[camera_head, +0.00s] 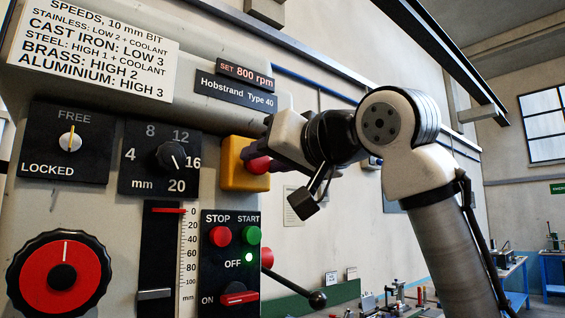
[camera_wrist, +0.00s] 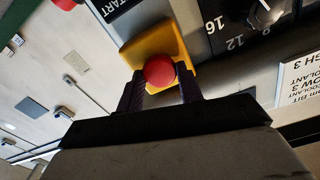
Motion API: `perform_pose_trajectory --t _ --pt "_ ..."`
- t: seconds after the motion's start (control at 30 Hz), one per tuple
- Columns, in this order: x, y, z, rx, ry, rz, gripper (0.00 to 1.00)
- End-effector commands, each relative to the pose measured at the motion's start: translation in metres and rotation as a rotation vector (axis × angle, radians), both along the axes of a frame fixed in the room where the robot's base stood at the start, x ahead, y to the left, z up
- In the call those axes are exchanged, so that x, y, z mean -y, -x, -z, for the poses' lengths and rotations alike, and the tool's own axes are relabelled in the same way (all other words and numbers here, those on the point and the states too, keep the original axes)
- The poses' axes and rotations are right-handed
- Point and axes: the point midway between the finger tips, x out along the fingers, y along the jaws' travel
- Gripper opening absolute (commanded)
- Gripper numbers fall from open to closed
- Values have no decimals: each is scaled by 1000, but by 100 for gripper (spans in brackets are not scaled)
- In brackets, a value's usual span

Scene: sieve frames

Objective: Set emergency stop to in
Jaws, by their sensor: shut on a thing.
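The emergency stop is a red mushroom button (camera_head: 257,165) on a yellow box (camera_head: 232,172), fixed to the front of the drill press panel. In the wrist view the red button (camera_wrist: 159,71) sits between my two dark fingertips, with the yellow box (camera_wrist: 150,40) behind it. My gripper (camera_head: 262,150) reaches in from the right and is shut on the red button; it also shows in the wrist view (camera_wrist: 160,88). The gripper hides part of the button in the head view. I cannot tell from these frames whether the button is in or out.
Below the yellow box is a panel with a red STOP button (camera_head: 220,236), a green START button (camera_head: 250,235) and a red ON/OFF switch (camera_head: 239,295). A depth slider (camera_head: 155,294), knobs and a lever with a black ball (camera_head: 317,299) are near. The right side is open room.

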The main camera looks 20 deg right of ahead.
Motion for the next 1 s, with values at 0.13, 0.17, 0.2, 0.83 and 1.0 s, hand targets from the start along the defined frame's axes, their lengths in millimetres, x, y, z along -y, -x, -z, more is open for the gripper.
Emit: perform_pose_trajectory --t 0.13,0.17,0.2,0.83,1.0 --pt "-2 -1 -1 4 -3 4 0" --pt "-2 -1 -1 5 -4 5 0" --pt "-2 -1 -2 5 -4 5 0" --pt "-2 0 -1 3 -3 3 59" --pt "2 11 1 4 -4 3 59"
